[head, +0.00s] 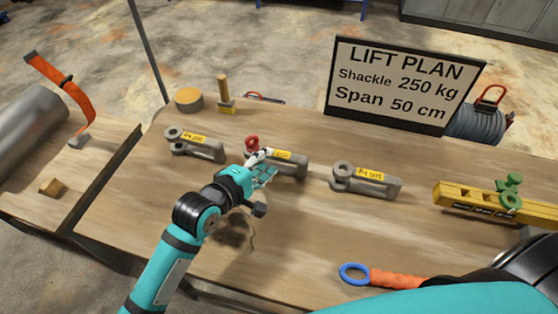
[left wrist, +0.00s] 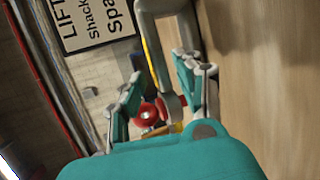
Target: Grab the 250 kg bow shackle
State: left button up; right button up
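Three grey bow shackles with yellow tags lie in a row on the wooden table: a left one (head: 195,144), a middle one with a red pin end (head: 290,163), and a right one (head: 366,181). The tag writing is too small to read surely. My left gripper (head: 262,165) is at the pin end of the middle shackle, partly covering it. In the left wrist view the fingers (left wrist: 158,85) stand apart, with the grey shackle (left wrist: 148,28) and its red pin end (left wrist: 148,113) between them. Contact cannot be made out. My right gripper is out of view.
A lift plan sign (head: 402,85) reads shackle 250 kg, span 50 cm. An orange-handled tool with a blue ring (head: 355,273) lies at the front. A round tin (head: 188,100) and wooden-handled tool (head: 224,93) stand at the back.

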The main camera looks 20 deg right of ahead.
aim_at(273, 158)
pick_arm(q)
jog(key=x, duration=0.4)
jog(key=shift+s+r, duration=0.1)
jog(key=shift+d, duration=0.25)
grip_shut()
jog(key=shift+f, duration=0.2)
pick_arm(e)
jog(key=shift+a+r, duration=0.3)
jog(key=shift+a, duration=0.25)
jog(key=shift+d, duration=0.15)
pick_arm(q)
jog(key=shift+r, duration=0.1)
